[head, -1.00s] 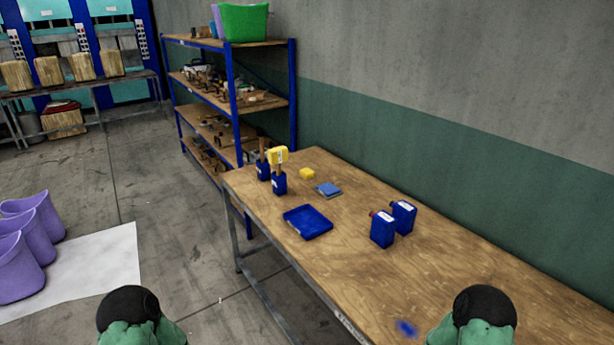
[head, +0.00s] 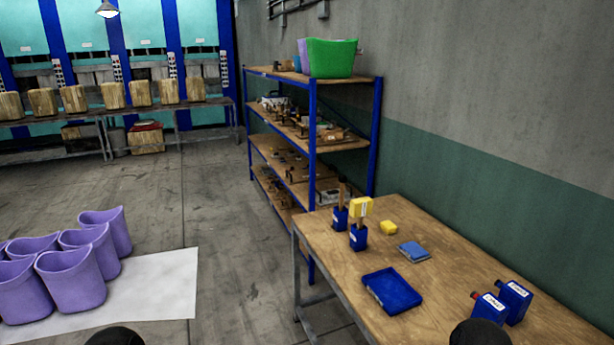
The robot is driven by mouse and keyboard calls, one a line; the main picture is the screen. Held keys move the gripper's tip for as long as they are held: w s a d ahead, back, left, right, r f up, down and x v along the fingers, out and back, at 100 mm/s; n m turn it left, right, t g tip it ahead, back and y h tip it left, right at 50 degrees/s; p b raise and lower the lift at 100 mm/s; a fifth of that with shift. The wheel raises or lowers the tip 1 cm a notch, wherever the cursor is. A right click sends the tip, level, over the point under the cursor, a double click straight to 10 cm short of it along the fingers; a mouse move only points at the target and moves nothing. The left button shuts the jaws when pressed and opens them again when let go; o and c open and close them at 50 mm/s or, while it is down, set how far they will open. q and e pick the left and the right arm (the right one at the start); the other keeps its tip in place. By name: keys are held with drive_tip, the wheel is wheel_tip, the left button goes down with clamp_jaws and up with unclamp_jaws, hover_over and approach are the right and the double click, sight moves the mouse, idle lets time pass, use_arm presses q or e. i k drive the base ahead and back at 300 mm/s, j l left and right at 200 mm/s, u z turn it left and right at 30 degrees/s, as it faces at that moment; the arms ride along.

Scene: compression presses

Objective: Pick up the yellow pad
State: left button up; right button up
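The yellow pad (head: 388,227) looks like a small yellow block lying on the wooden table (head: 450,250), near its far end by the wall. Another yellow piece (head: 360,207) sits higher, at the top of a blue holder (head: 358,236) to its left; whether it is a pad or a brush head I cannot tell. A flat blue pad (head: 414,251) lies just right of the small yellow block. Neither gripper shows. Only two dark rounded parts of my own arms show at the bottom edge.
A blue tray (head: 392,291) lies near the table's left edge. Two blue bottles (head: 514,300) stand at the right. A blue shelf rack (head: 312,150) stands behind the table. Purple buckets (head: 75,285) stand on a white sheet (head: 160,290) at left; grey floor (head: 220,220) between is open.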

sight(389, 228)
drive_tip(key=i+j+u, duration=0.3)
drive_tip(key=i, duration=0.65)
drive_tip(key=i+j+u, duration=0.1)
drive_tip(key=i+u, duration=0.2)
drive_tip(key=i, duration=0.6)
drive_tip(key=i+z, duration=0.45)
drive_tip(key=i+j+z, duration=0.25)
drive_tip(key=z, duration=0.15)
drive_tip(key=i+j+z, duration=0.3)
drive_tip(key=z, duration=0.15)
drive_tip(key=i+j+z, duration=0.3)
drive_tip(key=z, duration=0.15)
drive_tip(key=j, duration=0.1)
